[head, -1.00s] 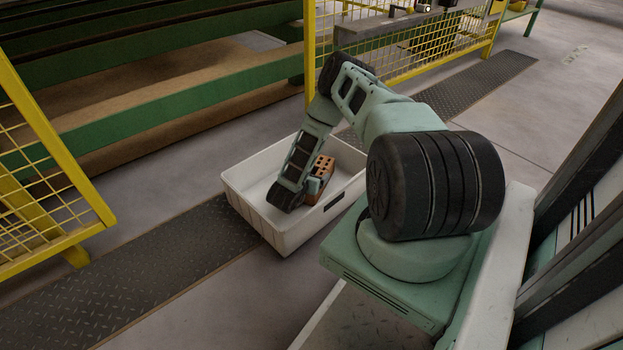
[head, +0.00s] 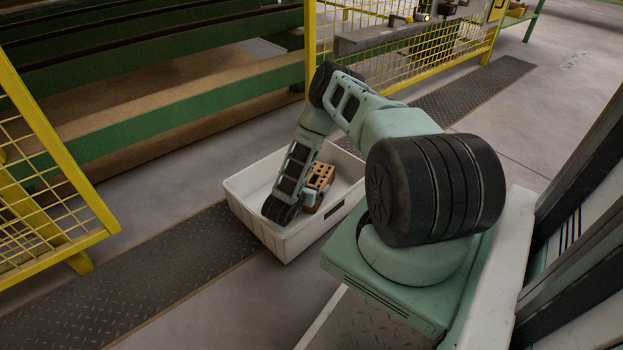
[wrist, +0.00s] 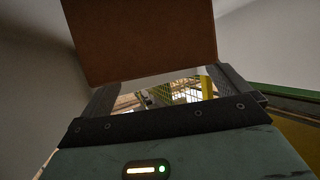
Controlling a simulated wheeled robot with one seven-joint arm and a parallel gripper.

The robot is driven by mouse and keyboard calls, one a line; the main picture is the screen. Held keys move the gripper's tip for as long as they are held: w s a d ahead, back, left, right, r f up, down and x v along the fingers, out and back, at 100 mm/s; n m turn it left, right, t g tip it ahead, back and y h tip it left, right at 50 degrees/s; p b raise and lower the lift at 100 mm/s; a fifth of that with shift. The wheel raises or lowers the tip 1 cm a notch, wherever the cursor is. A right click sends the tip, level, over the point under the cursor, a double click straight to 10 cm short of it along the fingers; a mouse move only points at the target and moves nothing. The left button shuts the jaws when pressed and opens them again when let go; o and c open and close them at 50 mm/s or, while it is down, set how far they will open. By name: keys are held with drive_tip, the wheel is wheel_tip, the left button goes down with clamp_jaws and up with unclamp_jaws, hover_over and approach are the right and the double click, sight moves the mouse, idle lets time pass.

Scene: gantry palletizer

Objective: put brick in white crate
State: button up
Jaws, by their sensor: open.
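The white crate (head: 280,243) stands on the floor in the middle of the head view. The brick (head: 320,176), orange-brown with holes in its top, is inside the crate's walls, just right of my wrist. Whether it rests flat on the crate floor is hard to see, as my wrist hides its lower part. In the wrist view the brick (wrist: 140,40) fills the upper middle, at the fingertips. My gripper (wrist: 166,80) is open, with one finger on each side below the brick. In the head view my wrist hides most of the gripper, which is down in the crate.
Yellow mesh fences stand at the left (head: 50,190) and behind the crate (head: 430,60). Green conveyor beams (head: 180,110) lie at the back left. A dark tread-plate strip (head: 150,275) runs along the floor past the crate. The grey floor left of the crate is clear.

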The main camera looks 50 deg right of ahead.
drive_tip(key=shift+p+v, duration=0.95)
drive_tip(key=shift+v, duration=1.15)
